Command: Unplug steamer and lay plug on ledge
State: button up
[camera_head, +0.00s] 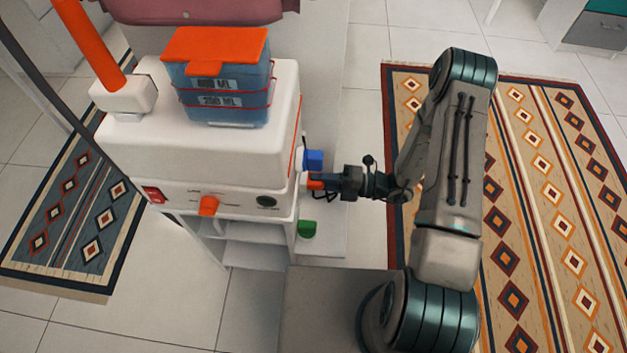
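The steamer (200,155) is a white box with a blue water tank (225,95) under an orange lid. Its right side bears a blue block (314,160), a small orange-red piece (315,184) and a green piece (307,229). I cannot tell which of these is the plug. My gripper (322,181) reaches in from the right, level with the orange-red piece, its tips at or touching it. The fingers are too small and overlapped to show whether they grip it. A pale flat strip (325,243), possibly the ledge, lies low beside the steamer.
The steamer's front has a red switch (153,194), an orange knob (208,206) and a dark round dial (266,202). An orange pole (90,42) rises at its left. Patterned rugs lie at left (75,215) and right (520,200). Tiled floor is clear at front left.

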jog(key=o, duration=0.4)
grip_shut()
jog(key=shift+d+p, duration=0.3)
jog(key=shift+d, duration=1.1)
dwell(0.5)
jog(key=d, duration=0.3)
jog(key=shift+s+d, duration=0.1)
jog(key=shift+d, duration=0.25)
jog(key=shift+a, duration=0.1)
